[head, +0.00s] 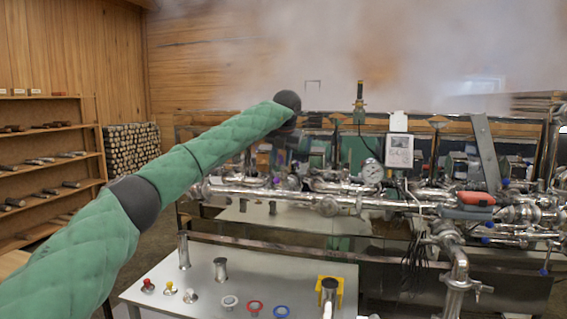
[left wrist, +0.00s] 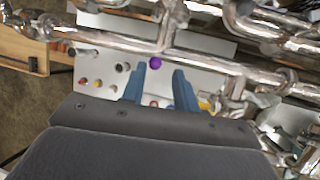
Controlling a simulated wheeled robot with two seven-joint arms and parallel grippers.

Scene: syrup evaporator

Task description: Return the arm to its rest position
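My left arm (head: 215,145), in a green padded sleeve, reaches from the lower left of the head view out over the steel pipework (head: 330,205). Its hand is small and hard to make out there against the pipes. In the left wrist view my left gripper (left wrist: 159,72) has its two blue fingers apart, with nothing held between them. A purple knob (left wrist: 155,62) shows just beyond the fingertips; I cannot tell how far off it is. My right gripper is in neither view.
A white table (head: 190,285) with metal cylinders, coloured knobs and rings stands below the arm. A dial gauge (head: 371,171) and a red-and-grey device (head: 474,198) sit among the pipes. Steam (head: 400,45) hangs above. Wooden shelves (head: 50,160) stand at left.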

